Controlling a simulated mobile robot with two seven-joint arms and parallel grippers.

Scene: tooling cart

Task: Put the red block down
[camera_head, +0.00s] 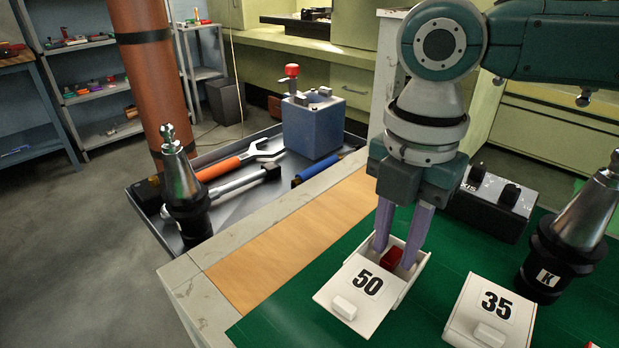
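The red block (391,259) is in the open white box labelled 50 (336,291), low between its side walls. My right gripper (395,256) points down into this box from above. Its two purple fingers stand on either side of the block, and the block fills the gap at the fingertips, so the gripper looks shut on it. Whether the block's underside touches the box floor is hidden. My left gripper is not in view.
A second white box labelled 35 (487,314) stands to the right on the green mat (414,317). A black tool holder (562,254) and a dark control box (491,208) are farther right. A tray (229,212) with wrenches and a blue block lies at the left.

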